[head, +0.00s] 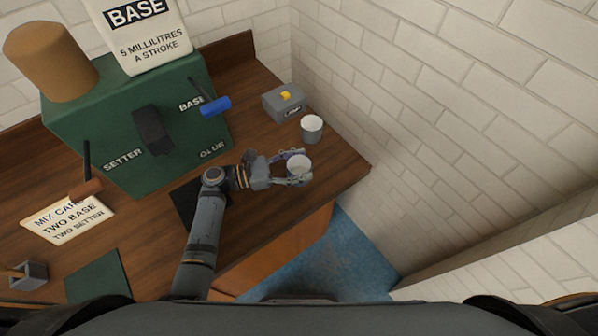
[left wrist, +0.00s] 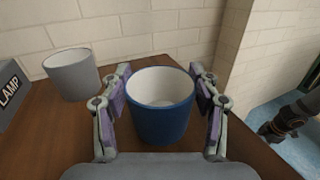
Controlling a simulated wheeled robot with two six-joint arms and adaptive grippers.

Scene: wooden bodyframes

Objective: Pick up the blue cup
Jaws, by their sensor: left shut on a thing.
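The blue cup (left wrist: 160,122) stands upright between the fingers of my left gripper (left wrist: 163,100) in the left wrist view. It is blue outside and white inside, and looks empty. In the head view its pale inside (head: 299,162) shows between the fingers of the left gripper (head: 296,168), near the right end of the wooden bench. The left gripper is shut on the cup. Whether the cup's base touches the bench is hard to tell.
A grey cup (head: 311,128) and a grey lamp box (head: 284,103) with a yellow top stand behind the blue cup. A large green dispenser (head: 135,125) with levers fills the bench's left. The bench (head: 330,172) ends just right of the cup, by a brick wall.

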